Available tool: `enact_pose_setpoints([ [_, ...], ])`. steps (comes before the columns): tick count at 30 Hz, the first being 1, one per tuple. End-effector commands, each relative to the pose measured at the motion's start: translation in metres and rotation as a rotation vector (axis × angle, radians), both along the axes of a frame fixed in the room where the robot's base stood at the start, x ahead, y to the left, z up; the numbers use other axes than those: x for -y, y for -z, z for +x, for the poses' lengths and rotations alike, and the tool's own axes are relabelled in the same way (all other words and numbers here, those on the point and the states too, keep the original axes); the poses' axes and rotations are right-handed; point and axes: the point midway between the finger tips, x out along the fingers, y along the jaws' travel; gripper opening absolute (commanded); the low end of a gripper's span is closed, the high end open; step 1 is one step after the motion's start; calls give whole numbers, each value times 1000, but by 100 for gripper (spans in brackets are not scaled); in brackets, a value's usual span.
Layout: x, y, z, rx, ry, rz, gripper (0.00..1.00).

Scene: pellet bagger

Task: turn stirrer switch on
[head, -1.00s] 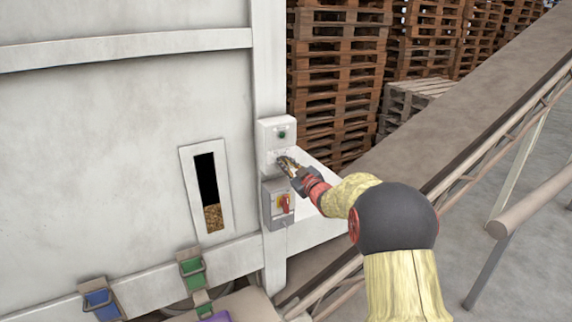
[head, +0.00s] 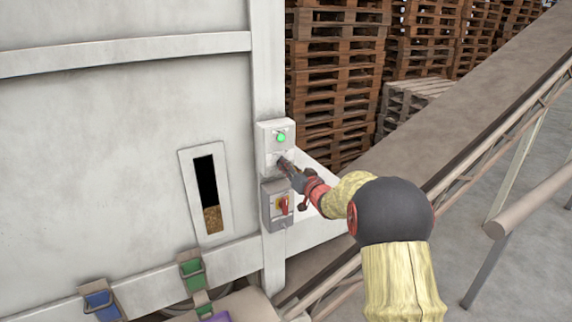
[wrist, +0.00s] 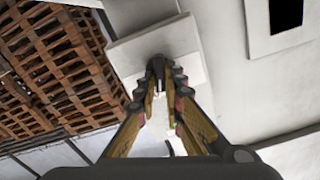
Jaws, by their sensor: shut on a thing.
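The upper white switch box (head: 266,143) is mounted on the machine's post, and its green lamp (head: 281,138) is brightly lit. My gripper (head: 283,163) is at the lower front of this box, below the lamp. In the wrist view its fingers (wrist: 158,70) come together at the box front on a small dark knob, which I take to be the stirrer switch. The fingers mostly hide the knob, so its exact angle cannot be read.
A sloping conveyor (head: 440,150) runs at right. Stacked pallets (head: 335,70) stand behind. A narrow window (head: 210,190) in the machine wall shows pellets.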

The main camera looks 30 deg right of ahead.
Motion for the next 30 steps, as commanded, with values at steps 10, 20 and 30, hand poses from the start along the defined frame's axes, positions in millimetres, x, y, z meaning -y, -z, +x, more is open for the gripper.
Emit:
enact_pose_setpoints([
  [10,2,1,0,-7,1,172,0],
  [20,2,1,0,-9,1,217,0],
  [30,2,2,0,-9,1,217,12],
])
